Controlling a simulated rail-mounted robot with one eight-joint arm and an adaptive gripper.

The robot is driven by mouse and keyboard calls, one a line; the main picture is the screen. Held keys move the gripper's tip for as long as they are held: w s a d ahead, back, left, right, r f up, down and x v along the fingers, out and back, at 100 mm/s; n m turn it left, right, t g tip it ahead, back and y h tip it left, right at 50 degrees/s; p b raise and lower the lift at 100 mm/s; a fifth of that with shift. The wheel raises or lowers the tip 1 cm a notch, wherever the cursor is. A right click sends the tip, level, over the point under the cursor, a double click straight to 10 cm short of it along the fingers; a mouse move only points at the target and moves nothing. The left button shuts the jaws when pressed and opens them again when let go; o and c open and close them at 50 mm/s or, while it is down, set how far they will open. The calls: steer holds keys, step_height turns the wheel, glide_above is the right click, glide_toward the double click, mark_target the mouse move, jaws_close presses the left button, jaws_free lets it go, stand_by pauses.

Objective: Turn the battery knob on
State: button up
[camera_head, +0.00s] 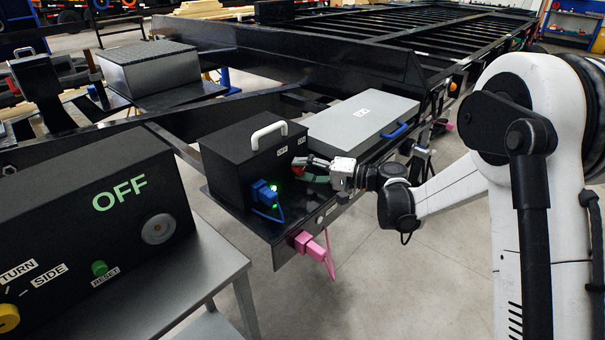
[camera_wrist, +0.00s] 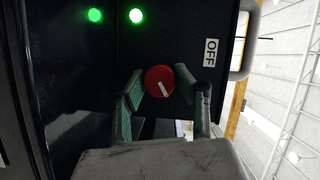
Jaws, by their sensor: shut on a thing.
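The black battery box (camera_head: 235,160) with a white handle (camera_head: 268,132) stands on the trailer's front platform. Its red round knob (camera_wrist: 159,80) with a white line mark sits between my gripper's (camera_wrist: 158,75) two green-padded fingers in the wrist view. The fingers are shut on the knob, one on each side. An OFF label (camera_wrist: 211,52) is beside the knob. In the head view my gripper (camera_head: 306,170) reaches the box's face from the right and largely hides the knob. Two small labels above it are too small to read surely.
A blue plug (camera_head: 264,193) with a lit green light is left of my gripper. A pink plug (camera_head: 311,244) hangs below the platform edge. A grey box (camera_head: 362,120) with a blue handle stands behind. A black control box (camera_head: 100,220) reading OFF stands at left.

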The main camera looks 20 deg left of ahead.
steer(key=shift+f+m+y+b, duration=0.1)
steer(key=shift+m+y+b, duration=0.3)
steer(key=shift+m, duration=0.4)
steer(key=o, duration=1.1)
steer(key=d, duration=1.2)
steer(key=shift+s, duration=0.25)
